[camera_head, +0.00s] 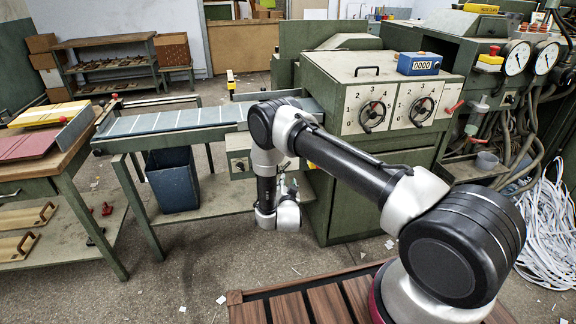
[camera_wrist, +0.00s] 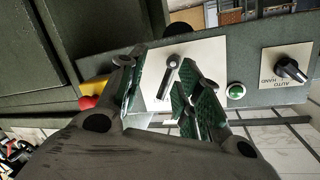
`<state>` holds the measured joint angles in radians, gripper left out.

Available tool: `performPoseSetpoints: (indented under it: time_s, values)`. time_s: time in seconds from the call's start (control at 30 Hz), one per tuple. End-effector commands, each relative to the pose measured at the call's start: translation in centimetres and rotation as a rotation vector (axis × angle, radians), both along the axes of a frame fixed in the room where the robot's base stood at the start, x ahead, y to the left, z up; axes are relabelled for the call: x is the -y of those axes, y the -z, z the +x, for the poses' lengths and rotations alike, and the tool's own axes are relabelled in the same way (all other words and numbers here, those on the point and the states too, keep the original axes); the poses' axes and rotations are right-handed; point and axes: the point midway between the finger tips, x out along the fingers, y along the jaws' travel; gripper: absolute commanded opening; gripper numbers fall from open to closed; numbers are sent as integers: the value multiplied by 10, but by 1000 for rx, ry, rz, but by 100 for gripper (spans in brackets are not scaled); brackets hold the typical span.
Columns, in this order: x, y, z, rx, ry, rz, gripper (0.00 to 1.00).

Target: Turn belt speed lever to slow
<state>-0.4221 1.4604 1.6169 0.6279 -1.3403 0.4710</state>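The belt speed lever (camera_wrist: 170,65) is a small silver lever on a light plate (camera_wrist: 197,53) in the wrist view, with a slot running below it in the picture. My gripper (camera_wrist: 165,98) is open in front of the plate, its green-padded fingers on either side of the slot. The lever lies between and slightly beyond the fingertips; I cannot tell whether either finger touches it. The scale marks are too small or hidden to read. In the head view the control box (camera_head: 238,158) hangs below the belt feeder (camera_head: 180,120), and my wrist hides part of that area.
An AUTO/HAND knob (camera_wrist: 291,69) and a green button (camera_wrist: 236,91) sit right of the lever. A red button (camera_wrist: 88,102) on yellow is close beside the left finger. A blue bin (camera_head: 174,180) stands under the belt; a green cabinet (camera_head: 370,200) stands to the right.

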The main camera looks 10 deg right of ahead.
Motion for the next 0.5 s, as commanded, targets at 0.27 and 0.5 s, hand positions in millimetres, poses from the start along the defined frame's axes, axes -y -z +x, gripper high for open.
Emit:
performPoseSetpoints:
  time_s: [0.27,0.5]
  values:
    - [9,-43,10,196,32,36,35]
    - [18,-42,49,193,32,35,35]
